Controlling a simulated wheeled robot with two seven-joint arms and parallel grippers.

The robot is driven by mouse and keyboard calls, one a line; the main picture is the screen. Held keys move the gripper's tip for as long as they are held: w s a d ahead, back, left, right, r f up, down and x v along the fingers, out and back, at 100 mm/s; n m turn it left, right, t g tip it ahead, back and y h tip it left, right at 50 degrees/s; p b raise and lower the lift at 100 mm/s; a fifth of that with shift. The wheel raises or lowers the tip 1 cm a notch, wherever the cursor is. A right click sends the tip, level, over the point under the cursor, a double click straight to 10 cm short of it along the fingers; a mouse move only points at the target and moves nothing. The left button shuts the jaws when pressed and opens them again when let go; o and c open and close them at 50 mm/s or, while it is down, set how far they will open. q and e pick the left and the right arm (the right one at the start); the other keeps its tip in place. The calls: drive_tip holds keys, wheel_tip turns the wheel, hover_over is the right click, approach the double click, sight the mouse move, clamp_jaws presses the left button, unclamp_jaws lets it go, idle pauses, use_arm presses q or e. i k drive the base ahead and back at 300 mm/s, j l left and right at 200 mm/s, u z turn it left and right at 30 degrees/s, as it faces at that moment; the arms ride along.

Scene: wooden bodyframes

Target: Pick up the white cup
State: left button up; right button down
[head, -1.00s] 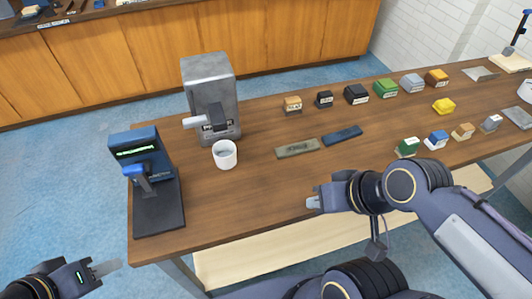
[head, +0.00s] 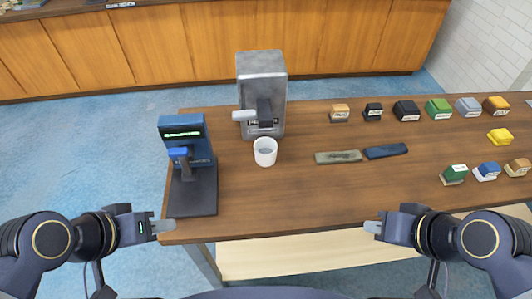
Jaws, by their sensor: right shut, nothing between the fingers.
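The white cup (head: 265,152) stands upright on the wooden table (head: 290,205), just in front of the grey metal machine (head: 262,85). Its open top faces up. My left gripper (head: 163,226) is at the table's front left corner, below and left of the cup and apart from it. Its fingers look close together, but I cannot tell whether they are shut. My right gripper (head: 373,227) is near the table's front edge, right of and nearer than the cup. It is shut and empty.
A blue device with a dark base (head: 192,195) stands left of the cup. A green-grey bar (head: 338,157) and a dark blue bar (head: 386,151) lie to its right. Several coloured blocks sit farther right. The tabletop in front of the cup is clear.

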sight(265, 148)
drive_tip(key=i+l+u, duration=0.1)
drive_tip(key=l+u, duration=0.15)
drive_tip(key=l, duration=0.4)
drive_tip(key=l+u, duration=0.3)
drive_tip(key=l, duration=0.35)
